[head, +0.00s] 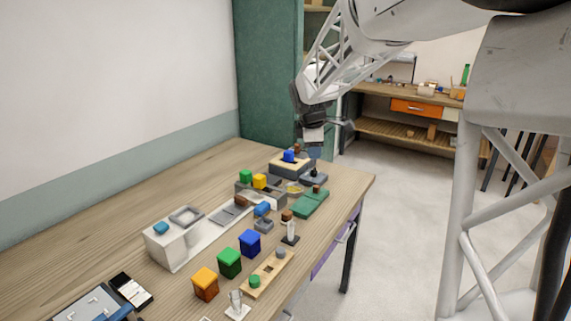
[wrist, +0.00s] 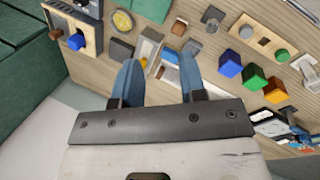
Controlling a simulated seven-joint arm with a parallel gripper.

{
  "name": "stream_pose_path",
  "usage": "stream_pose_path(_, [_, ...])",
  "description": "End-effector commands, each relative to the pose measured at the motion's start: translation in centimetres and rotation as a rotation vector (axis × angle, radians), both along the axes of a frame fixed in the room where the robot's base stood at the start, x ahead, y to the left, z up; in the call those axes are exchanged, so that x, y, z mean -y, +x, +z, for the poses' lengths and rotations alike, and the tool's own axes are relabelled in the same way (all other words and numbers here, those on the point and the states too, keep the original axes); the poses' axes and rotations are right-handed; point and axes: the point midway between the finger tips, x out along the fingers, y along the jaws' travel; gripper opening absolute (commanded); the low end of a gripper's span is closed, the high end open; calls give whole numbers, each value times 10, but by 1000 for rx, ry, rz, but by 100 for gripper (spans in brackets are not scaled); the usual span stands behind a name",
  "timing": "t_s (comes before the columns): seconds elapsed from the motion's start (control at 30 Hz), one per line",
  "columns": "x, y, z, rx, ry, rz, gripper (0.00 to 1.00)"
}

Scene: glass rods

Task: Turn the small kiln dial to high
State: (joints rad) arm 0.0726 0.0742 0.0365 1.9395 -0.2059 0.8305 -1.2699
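My gripper (wrist: 158,60) has two blue fingers spread apart with nothing held between them. In the head view my gripper (head: 314,147) hangs over the far end of the table. A dark box with a pale top (wrist: 88,34) stands left of the fingers in the wrist view, carrying a blue knob-like block (wrist: 76,42) and a brown one (wrist: 55,34). The pale-topped box (head: 277,165) also shows in the head view. A round yellow dial-like disc (wrist: 122,20) lies beside it. I cannot tell which part is the kiln dial, and no setting is readable.
Green (head: 229,262), blue (head: 249,242) and orange (head: 205,283) blocks stand nearer on the table. A long white fixture (head: 166,246) and a green base (head: 310,203) crowd the surface. The table's back left is clear. A green cabinet (head: 268,75) rises behind.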

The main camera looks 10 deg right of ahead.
Motion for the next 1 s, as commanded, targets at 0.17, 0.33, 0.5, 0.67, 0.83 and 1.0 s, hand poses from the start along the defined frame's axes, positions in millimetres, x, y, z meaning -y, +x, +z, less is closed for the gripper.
stream_pose_path(0.17, [11, 46, -15, -22, -49, 126, 38])
stream_pose_path(0.33, [21, 87, -31, -44, -96, 247, 38])
stream_pose_path(0.5, [32, 126, -50, -69, -142, 368, 38])
stream_pose_path(0.67, [43, 163, -70, -93, -186, 482, 38])
stream_pose_path(0.83, [54, 201, -94, -121, -232, 604, 38])
stream_pose_path(1.0, [65, 237, -120, -150, -277, 726, 38])
